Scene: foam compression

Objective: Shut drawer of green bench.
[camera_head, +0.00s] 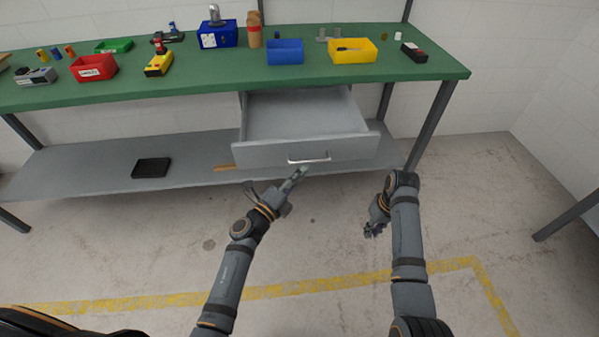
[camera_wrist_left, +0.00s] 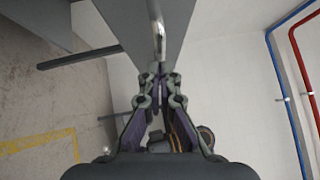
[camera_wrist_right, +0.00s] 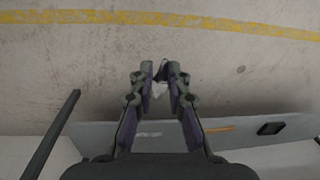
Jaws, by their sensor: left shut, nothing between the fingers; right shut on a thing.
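The green bench (camera_head: 190,82) has its grey drawer (camera_head: 270,155) pulled out; the drawer looks empty. A metal handle (camera_head: 309,160) sits on the drawer front, and it also shows in the left wrist view (camera_wrist_left: 159,38) just beyond my fingertips. My left gripper (camera_head: 301,174) is shut and empty, just below and in front of the handle; I cannot tell whether it touches. My right gripper (camera_head: 372,232) hangs low over the floor, right of the drawer.
On the bench top stand a red bin (camera_head: 94,68), a blue bin (camera_head: 285,52), a yellow bin (camera_head: 353,50) and several tools. A black box (camera_head: 151,168) lies on the lower shelf (camera_head: 95,175). The floor before the bench is clear, with yellow lines (camera_head: 290,289).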

